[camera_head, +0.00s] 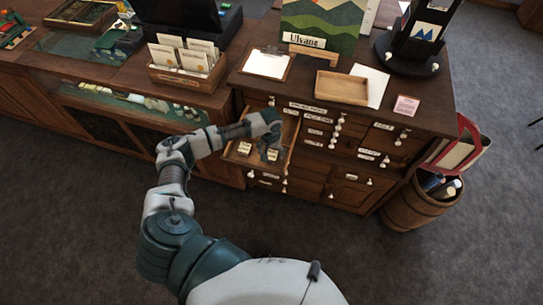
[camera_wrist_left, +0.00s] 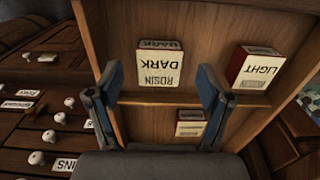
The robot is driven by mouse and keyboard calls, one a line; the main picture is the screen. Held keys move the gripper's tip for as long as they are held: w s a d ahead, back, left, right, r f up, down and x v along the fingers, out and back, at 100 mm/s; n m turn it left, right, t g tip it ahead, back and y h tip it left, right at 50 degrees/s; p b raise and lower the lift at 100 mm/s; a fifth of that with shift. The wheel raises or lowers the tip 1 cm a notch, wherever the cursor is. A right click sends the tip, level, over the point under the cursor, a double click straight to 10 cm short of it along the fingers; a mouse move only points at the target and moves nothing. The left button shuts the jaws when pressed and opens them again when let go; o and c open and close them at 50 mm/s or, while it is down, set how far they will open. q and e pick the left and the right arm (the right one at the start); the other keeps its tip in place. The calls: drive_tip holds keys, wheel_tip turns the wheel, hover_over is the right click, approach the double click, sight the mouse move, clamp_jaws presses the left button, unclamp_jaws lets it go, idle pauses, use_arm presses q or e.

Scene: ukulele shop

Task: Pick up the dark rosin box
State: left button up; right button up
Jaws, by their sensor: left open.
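The dark rosin box (camera_wrist_left: 159,68) is cream with a dark top edge and the words ROSIN DARK, upside down in the left wrist view. It sits in an open wooden drawer (camera_wrist_left: 205,26). My left gripper (camera_wrist_left: 160,84) is open, with one finger to each side of the box in the picture; no contact shows. In the head view my left gripper (camera_head: 269,148) hangs over the drawer (camera_head: 291,135), where small pale boxes show, partly hidden. My right gripper is not in view.
A cream and red box marked LIGHT (camera_wrist_left: 256,67) stands to the right in the drawer. A smaller box (camera_wrist_left: 190,125) sits beyond a divider. Knobbed drawer fronts (camera_head: 318,135) lie beside the open drawer. A clipboard (camera_head: 267,64) and wooden tray (camera_head: 341,88) rest on the cabinet top.

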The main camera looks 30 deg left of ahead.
sight(272, 156)
use_arm(q)
wheel_tip(272, 156, down, 2)
drive_tip(key=shift+f, duration=0.2)
drive_tip(key=c, duration=1.1)
drive_tip(key=shift+r, duration=0.1)
